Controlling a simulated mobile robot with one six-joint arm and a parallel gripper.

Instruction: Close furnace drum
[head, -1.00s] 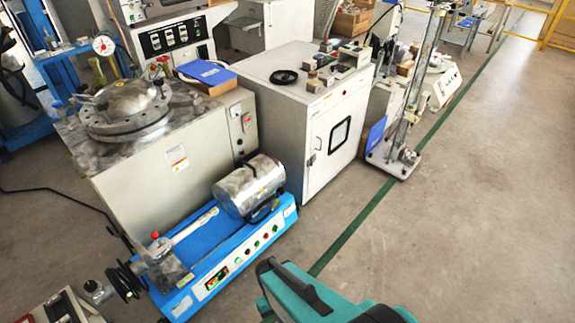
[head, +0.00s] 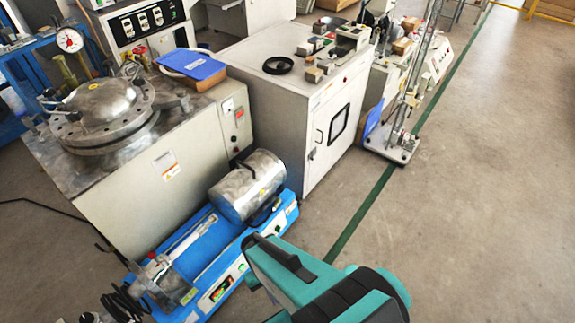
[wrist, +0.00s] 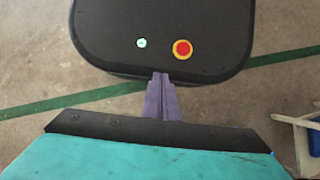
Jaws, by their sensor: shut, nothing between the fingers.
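The furnace drum (head: 240,194) is a shiny silver cylinder with a dark handle on top. It sits at the right end of a long blue machine base (head: 207,247) in the head view. A pale tube (head: 188,238) lies exposed along the base to the drum's left. My teal and black arm hides part of the front panel in the head view, and my gripper is out of sight there. In the wrist view my gripper (wrist: 161,80) shows purple fingers shut together, empty. The drum is not in the wrist view.
A beige furnace box (head: 150,175) with a round metal lid stands behind the blue machine. A white cabinet (head: 310,125) stands to its right, then a tall metal stand (head: 392,147). Open concrete floor (head: 470,220) lies to the right beyond a green line.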

